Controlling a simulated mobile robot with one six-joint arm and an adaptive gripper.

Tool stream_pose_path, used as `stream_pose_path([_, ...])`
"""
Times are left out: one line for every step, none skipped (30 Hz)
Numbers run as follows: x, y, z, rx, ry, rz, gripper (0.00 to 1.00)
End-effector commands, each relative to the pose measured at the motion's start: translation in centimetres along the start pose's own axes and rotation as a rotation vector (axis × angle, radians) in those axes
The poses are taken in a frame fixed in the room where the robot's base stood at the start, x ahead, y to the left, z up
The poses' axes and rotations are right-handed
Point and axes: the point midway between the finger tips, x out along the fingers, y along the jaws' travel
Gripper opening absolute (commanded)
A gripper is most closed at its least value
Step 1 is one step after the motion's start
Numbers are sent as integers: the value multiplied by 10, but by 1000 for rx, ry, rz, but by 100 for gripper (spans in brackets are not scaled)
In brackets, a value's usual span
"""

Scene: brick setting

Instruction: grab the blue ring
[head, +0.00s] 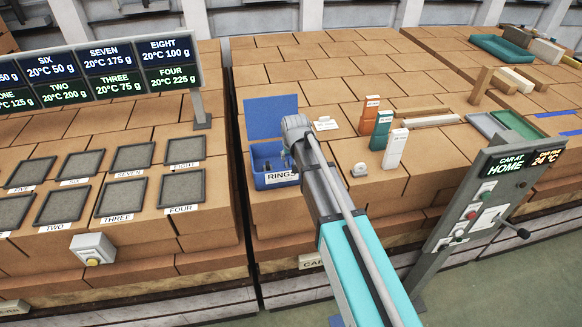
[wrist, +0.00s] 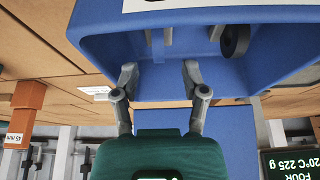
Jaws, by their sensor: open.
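A blue open box labelled RINGS (head: 279,180), with its lid raised behind it, stands on the brick table in the head view. In the wrist view, which looks upside down, the blue box (wrist: 95,25) fills the upper part. My gripper (wrist: 160,70) is open, its two fingers apart and reaching into the box mouth, with nothing seen between the tips. A dark round ring-like piece (wrist: 235,40) lies inside, to the right of the fingers. Bluish-grey shapes (wrist: 158,45) show beyond the tips; I cannot tell whether one is the blue ring. My arm hides part of the box in the head view.
Orange, green and white upright blocks (head: 381,130) stand right of the box. A small white piece (head: 359,170) lies near them. Dark square pads (head: 181,188) and a display board (head: 110,70) are on the left table. A control panel (head: 485,195) stands at front right.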

Motion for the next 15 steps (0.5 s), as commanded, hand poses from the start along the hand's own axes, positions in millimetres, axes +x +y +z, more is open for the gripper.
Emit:
stream_pose_path([0,0,0,0,0,0,57])
stream_pose_path([1,0,0,0,0,0,57])
stream_pose_path([2,0,0,0,0,0,57])
stream_pose_path([2,0,0,0,0,0,57])
stream_pose_path([4,0,0,0,0,0,57])
stream_pose_path([6,0,0,0,0,0,57])
stream_pose_path([7,0,0,0,0,0,57])
stream_pose_path([9,0,0,0,0,0,57])
stream_pose_path([12,0,0,0,0,0,57])
stream_pose_path([14,1,-1,0,0,0,57])
stream_pose_path([17,1,-1,0,0,0,57])
stream_pose_path([21,1,-1,0,0,0,57])
stream_pose_path([23,1,-1,0,0,0,57])
stream_pose_path([26,1,-2,0,0,0,57])
stream_pose_path([30,1,-2,0,0,0,57])
